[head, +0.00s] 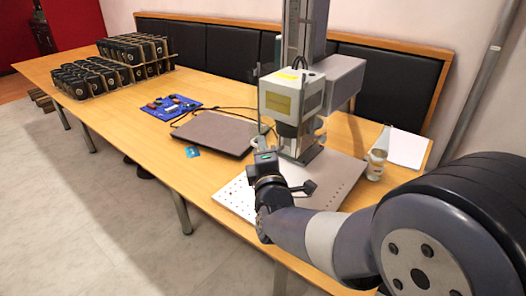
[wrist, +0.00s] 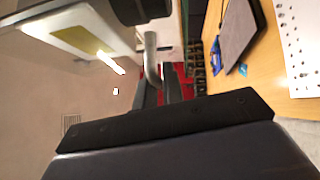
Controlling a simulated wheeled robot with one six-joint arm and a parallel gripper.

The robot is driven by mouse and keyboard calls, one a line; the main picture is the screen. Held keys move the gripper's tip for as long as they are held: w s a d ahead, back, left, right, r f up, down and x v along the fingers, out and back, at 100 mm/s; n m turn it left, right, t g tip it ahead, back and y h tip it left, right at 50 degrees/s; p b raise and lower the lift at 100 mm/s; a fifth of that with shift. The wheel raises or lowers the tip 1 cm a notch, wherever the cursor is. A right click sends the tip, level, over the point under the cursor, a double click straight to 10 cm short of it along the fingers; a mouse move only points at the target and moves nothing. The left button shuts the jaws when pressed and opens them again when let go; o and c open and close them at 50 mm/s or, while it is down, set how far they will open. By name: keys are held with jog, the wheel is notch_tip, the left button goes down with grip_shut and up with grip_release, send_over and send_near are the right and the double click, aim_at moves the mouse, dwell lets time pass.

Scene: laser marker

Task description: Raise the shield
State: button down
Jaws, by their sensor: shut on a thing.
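The laser marker's head (head: 292,98) is a pale box with a yellow label, carried on a grey column above a perforated base plate (head: 235,197). A pale curved handle (head: 261,128), which I take to be the shield's, shows just left of the dark lens part. In the wrist view the grey bent handle (wrist: 152,62) runs down behind the dark bar of my gripper. My gripper (head: 263,149) is at the front left of the laser head, shut on this handle; the fingertips are mostly hidden. The shield's own panel is not clearly visible.
A closed laptop (head: 213,133) lies left of the base plate, with a blue board (head: 172,107) and a blue card (head: 192,152) near it. A small jar (head: 376,165) and white paper (head: 407,147) are at right. Black boxed items (head: 88,80) stand at the table's far end.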

jog(key=shift+r, duration=0.1)
jog(key=c, duration=1.5)
grip_release()
jog(key=shift+c, duration=0.2)
jog(key=s+d+f, duration=0.1)
jog(key=s, duration=0.9)
jog(key=shift+s+d+f, duration=0.2)
jog(key=shift+s, duration=0.1)
jog(key=w, duration=0.3)
jog(key=w+a, duration=0.1)
jog(key=w, duration=0.6)
jog(key=shift+w+a+r+b, duration=0.2)
jog(key=shift+w+b, duration=0.15)
jog(key=shift+w, duration=0.05)
jog(key=shift+s+f, duration=0.1)
jog(key=shift+f, duration=0.2)
